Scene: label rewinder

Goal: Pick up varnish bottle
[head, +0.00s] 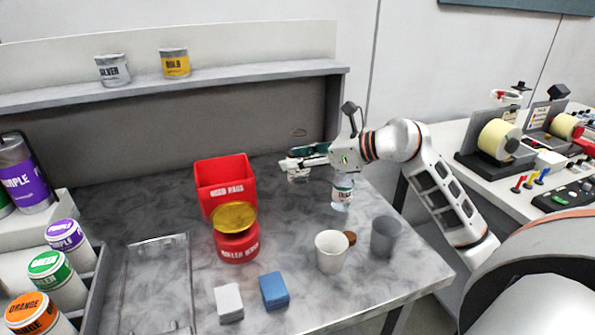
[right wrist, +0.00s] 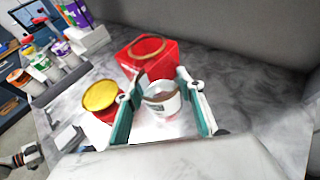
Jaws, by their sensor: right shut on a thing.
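My right gripper (head: 288,165) reaches in from the right above the table, with its fingers pointing left. In the right wrist view its two green-padded fingers (right wrist: 158,88) stand on either side of a small clear bottle with a white label (right wrist: 163,104), and they are shut on it. I take this for the varnish bottle, but its label is unreadable. In the head view it shows as a pale clear shape (head: 298,177) under the fingertips. Another clear bottle with a white and green label (head: 342,190) stands below my right wrist. A part that may be my left gripper (right wrist: 28,156) shows in the right wrist view.
A red rag bin (head: 224,184) and a red tin with a gold top (head: 236,246) stand left of the gripper. A white cup (head: 331,252), a brown disc (head: 350,238) and a grey cup (head: 385,236) stand in front. Grey and blue blocks (head: 273,290) lie near the front edge.

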